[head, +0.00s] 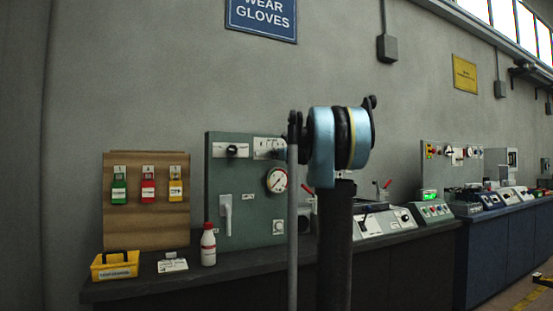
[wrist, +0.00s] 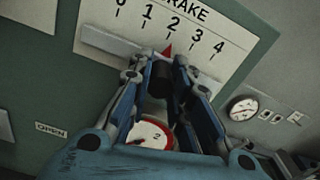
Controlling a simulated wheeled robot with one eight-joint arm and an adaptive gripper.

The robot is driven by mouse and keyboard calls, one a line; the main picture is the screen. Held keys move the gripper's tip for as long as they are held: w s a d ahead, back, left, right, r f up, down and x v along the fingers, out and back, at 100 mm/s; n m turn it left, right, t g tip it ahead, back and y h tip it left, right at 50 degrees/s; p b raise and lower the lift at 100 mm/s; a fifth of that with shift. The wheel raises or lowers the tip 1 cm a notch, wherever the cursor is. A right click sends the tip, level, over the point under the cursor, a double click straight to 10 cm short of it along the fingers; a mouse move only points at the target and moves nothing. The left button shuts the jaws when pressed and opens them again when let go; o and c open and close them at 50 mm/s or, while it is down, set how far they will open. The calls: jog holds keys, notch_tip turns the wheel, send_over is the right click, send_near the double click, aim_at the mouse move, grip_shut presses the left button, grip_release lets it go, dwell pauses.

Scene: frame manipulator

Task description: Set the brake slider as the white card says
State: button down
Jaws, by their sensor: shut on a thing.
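The brake slider's white scale plate (wrist: 110,43), numbered 0 to 4, crosses the top of the wrist view. Its red pointer (wrist: 168,50) stands at about the 2 mark. My gripper (wrist: 162,78) is shut on the slider's dark knob (wrist: 161,80), just below the pointer; the fingers hide part of the knob. In the head view the brake plate (head: 266,147) is at the green panel's upper right, partly hidden by my arm. A small white card (head: 172,265) lies on the bench; its writing is too small to read.
A red-rimmed gauge (head: 277,181) is below the slider. A lever (head: 226,212) is on the panel's lower left. A white bottle (head: 208,245) and yellow box (head: 115,266) stand on the bench. Padlocks hang on a wooden board (head: 147,225) at left.

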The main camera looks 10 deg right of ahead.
jog(key=d, duration=0.2)
jog(key=w+d, duration=0.1)
jog(key=d, duration=0.2)
jog(key=shift+w+d, duration=0.3)
jog(key=shift+w, duration=0.05)
jog(key=c, duration=1.4)
grip_release()
jog(key=shift+d, duration=0.15)
jog(key=shift+c, duration=0.2)
jog(key=v, duration=1.1)
jog(key=shift+s, duration=0.35)
jog(key=shift+f, duration=0.1)
